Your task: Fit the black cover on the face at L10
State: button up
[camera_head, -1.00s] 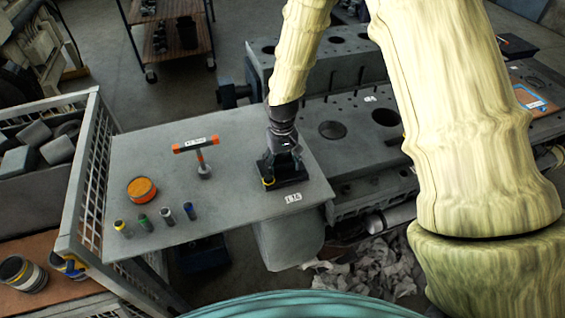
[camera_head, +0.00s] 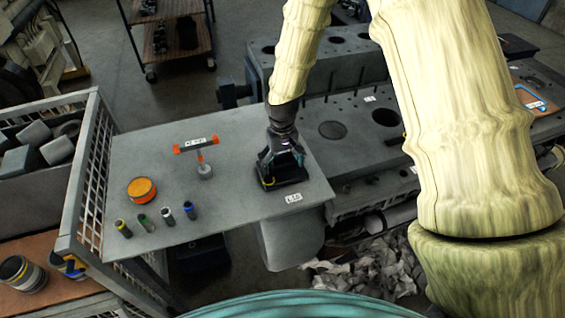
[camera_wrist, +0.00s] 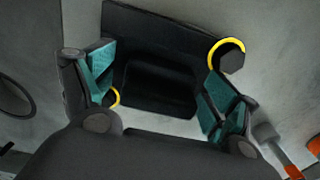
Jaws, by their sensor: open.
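The black cover (camera_head: 290,178) lies on the grey table near its right edge. In the wrist view it is a dark plate (camera_wrist: 150,25) with a raised black block (camera_wrist: 158,88) and yellow-ringed parts at two corners. My gripper (camera_wrist: 158,97) is open, its two teal-padded fingers on either side of the raised block, with gaps showing. In the head view my gripper (camera_head: 280,164) is low over the cover and hides much of it. I cannot make out a face marked L10; the small labels are too blurred to read surely.
A grey engine block (camera_head: 350,160) stands right of the table. A mesh crate (camera_head: 88,190) stands at left.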

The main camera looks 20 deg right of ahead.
notch_tip(320, 180, up, 12)
jog(key=shift+f, duration=0.15)
dwell(0.4)
